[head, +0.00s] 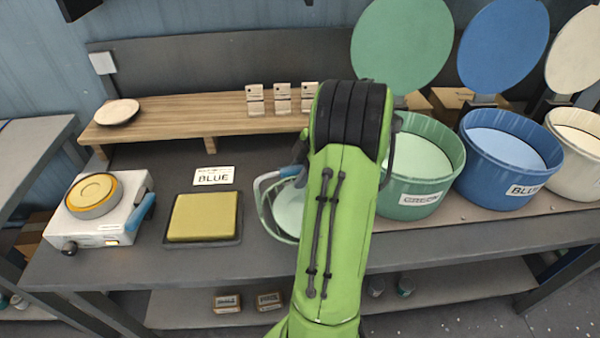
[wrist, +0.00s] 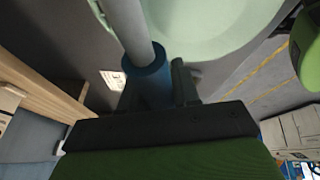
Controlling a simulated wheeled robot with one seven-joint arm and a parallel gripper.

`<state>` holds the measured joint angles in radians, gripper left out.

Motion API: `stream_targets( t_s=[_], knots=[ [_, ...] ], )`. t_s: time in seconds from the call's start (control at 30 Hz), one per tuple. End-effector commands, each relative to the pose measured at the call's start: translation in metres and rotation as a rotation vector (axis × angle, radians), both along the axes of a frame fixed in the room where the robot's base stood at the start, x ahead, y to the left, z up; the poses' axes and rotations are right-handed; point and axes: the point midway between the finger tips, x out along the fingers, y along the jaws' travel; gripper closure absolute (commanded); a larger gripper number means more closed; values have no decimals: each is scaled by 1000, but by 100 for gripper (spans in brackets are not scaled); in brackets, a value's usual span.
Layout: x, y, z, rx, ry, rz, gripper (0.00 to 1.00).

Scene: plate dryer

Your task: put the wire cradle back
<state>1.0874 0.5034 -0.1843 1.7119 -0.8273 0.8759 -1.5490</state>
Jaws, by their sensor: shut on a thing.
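The wire cradle (head: 264,214) shows in the head view just left of my arm, partly hidden by it. A pale green plate (head: 288,212) sits in it; in the wrist view the plate (wrist: 215,25) fills the upper middle. My gripper (wrist: 158,88) is shut on the cradle's handle, a grey bar (wrist: 128,30) with a blue sleeve (wrist: 148,82). In the head view my arm hides the gripper. The cradle appears over the bench, beside the green tub (head: 421,165); I cannot tell if it touches anything below.
A yellow pad in a dark tray (head: 203,218) and a BLUE card (head: 213,176) lie to the left. A white hotplate-like device (head: 105,215) stands farther left. A wooden shelf (head: 190,118) runs behind. Blue (head: 505,165) and cream tubs (head: 580,160) stand right, with raised lids.

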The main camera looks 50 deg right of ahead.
Motion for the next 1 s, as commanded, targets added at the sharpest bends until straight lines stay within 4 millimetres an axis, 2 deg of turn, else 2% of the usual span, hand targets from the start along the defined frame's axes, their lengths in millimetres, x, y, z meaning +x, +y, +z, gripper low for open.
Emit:
stream_targets(
  t_s=[0.27,0.3,0.47,0.77,0.87,1.0],
  knots=[
    [-1,1,-2,4,4,0,100],
    [-1,1,-2,4,4,0,65],
    [-1,1,-2,3,3,1,40],
    [-1,0,0,3,2,-1,39],
    [-6,-4,14,1,1,-4,39],
    [-18,-13,50,-2,0,-3,39]
  ],
)
